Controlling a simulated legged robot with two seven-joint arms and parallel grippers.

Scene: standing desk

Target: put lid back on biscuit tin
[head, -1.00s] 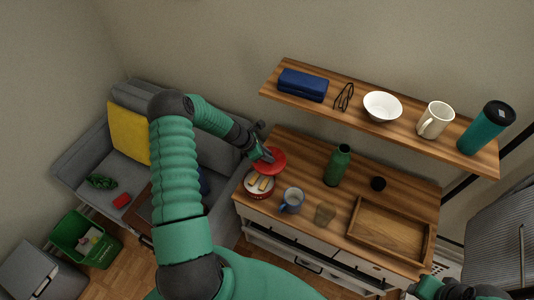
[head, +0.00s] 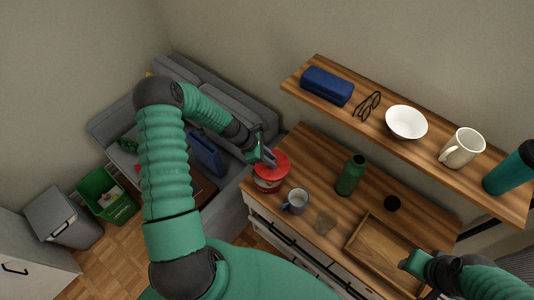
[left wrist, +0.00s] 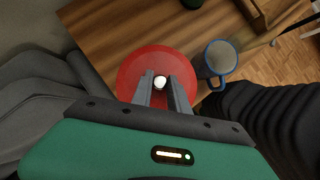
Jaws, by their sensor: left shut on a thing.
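The round red lid (head: 274,163) is over the biscuit tin (head: 268,184) at the left end of the desk in the head view. My left gripper (head: 267,160) is shut on the lid's pale knob. The left wrist view shows the knob (left wrist: 160,82) between the two fingers and the red lid (left wrist: 135,72) around it. The lid hides the tin's contents. I cannot tell whether the lid rests on the rim or is slightly above it. My right gripper (head: 412,262) is at the lower right, over the wooden tray's front side; its fingers are unclear.
A blue-rimmed mug (head: 297,201) stands close right of the tin. A green bottle (head: 350,175), a small dark cup (head: 392,203) and a wooden tray (head: 372,226) are further right. A shelf (head: 385,129) overhangs the desk's back. A grey sofa (head: 240,107) is left.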

